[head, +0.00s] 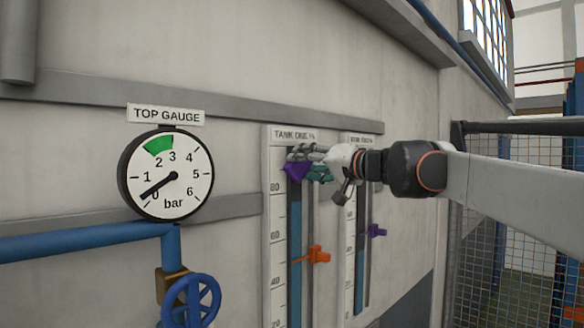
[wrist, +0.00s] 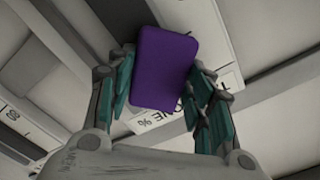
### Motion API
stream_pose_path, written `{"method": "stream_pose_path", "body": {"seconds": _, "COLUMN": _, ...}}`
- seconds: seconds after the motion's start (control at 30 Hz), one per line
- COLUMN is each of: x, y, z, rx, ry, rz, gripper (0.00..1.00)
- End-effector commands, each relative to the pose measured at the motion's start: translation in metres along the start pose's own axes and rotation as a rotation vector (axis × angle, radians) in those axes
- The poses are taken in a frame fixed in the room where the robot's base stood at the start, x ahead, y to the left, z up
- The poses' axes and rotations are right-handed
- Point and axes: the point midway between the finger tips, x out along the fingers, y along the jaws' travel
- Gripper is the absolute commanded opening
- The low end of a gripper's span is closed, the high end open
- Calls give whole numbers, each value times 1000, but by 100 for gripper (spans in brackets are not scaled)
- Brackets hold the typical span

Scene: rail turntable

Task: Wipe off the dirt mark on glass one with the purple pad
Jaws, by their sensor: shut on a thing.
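My gripper (head: 312,165) is shut on the purple pad (head: 296,170), its teal finger pads on either side. In the wrist view the pad (wrist: 165,68) sits upright, slightly tilted, between the fingers. In the head view the pad is in front of the upper part of glass one (head: 295,225), the blue-filled tube on the "TANK ONE %" board (head: 275,225). I cannot tell whether the pad touches the glass. No dirt mark shows; the pad and gripper hide part of the tube.
An orange marker (head: 318,255) sticks out lower on glass one. A second tank board (head: 350,255) with a purple marker (head: 376,230) stands to the right. The top gauge (head: 166,175) and a blue valve wheel (head: 191,300) are left. A mesh fence (head: 480,230) is at right.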

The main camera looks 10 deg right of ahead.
Motion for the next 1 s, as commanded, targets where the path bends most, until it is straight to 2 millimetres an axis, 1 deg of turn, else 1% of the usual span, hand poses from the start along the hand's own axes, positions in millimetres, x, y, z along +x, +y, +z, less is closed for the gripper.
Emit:
{"method": "stream_pose_path", "body": {"seconds": 0.17, "x": 0, "y": -4, "z": -3, "rx": 1, "ry": 0, "rz": -1, "gripper": 29}}
{"method": "stream_pose_path", "body": {"seconds": 0.57, "x": -1, "y": -24, "z": -24, "rx": 0, "ry": 0, "rz": -1, "gripper": 29}}
{"method": "stream_pose_path", "body": {"seconds": 0.87, "x": -2, "y": -24, "z": -23, "rx": 0, "ry": 0, "rz": -1, "gripper": 29}}
{"method": "stream_pose_path", "body": {"seconds": 1.0, "x": -6, "y": -23, "z": -24, "rx": 0, "ry": 0, "rz": 0, "gripper": 29}}
